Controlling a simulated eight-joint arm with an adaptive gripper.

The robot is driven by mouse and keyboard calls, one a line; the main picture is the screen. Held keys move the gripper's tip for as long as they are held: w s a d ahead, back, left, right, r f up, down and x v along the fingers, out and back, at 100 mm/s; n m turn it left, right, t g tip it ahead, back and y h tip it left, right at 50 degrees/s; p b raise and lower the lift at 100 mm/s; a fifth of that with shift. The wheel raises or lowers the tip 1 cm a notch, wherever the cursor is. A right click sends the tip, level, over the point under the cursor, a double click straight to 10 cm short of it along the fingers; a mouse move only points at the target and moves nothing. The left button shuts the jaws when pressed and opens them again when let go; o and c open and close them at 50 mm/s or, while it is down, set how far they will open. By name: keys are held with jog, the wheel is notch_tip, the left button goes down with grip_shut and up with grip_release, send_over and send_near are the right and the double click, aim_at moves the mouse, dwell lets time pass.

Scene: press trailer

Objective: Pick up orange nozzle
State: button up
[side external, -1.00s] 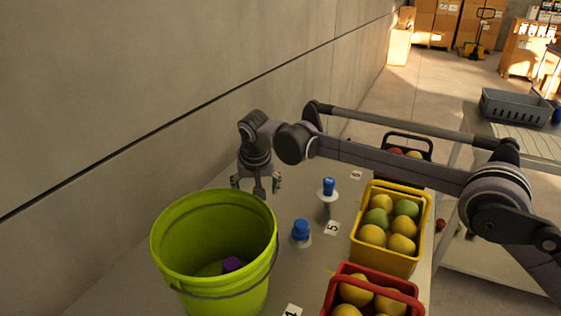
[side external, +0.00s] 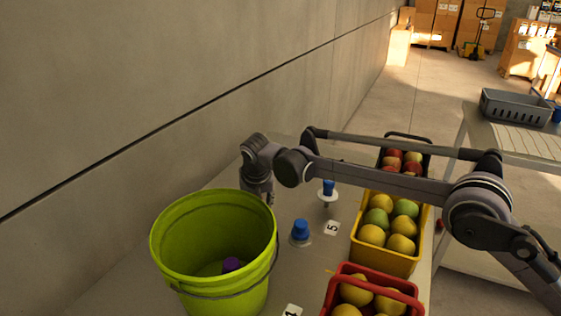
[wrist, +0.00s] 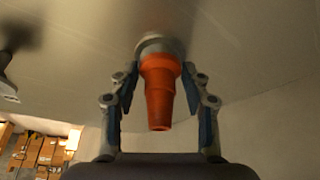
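In the wrist view the orange nozzle (wrist: 160,92) stands on a round pale base, its narrow end pointing toward my palm. My gripper (wrist: 161,75) has one finger on each side of it. The fingers are apart, with the nozzle between them and the tips close to its wider end. I cannot tell whether the pads touch it. In the side external view my gripper (side external: 266,197) is low over the table, behind the green bucket's rim. The nozzle is hidden there.
The green bucket (side external: 172,262) holds a purple piece (side external: 231,265). Two blue nozzles (side external: 300,229) (side external: 328,187) stand on the table to the right. A yellow crate (side external: 379,260) and a red crate (side external: 345,291) of fruit line the right side. A concrete wall (side external: 120,110) runs along the left.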

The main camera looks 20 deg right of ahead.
jog(key=shift+f, duration=0.1)
jog(key=shift+c, duration=1.1)
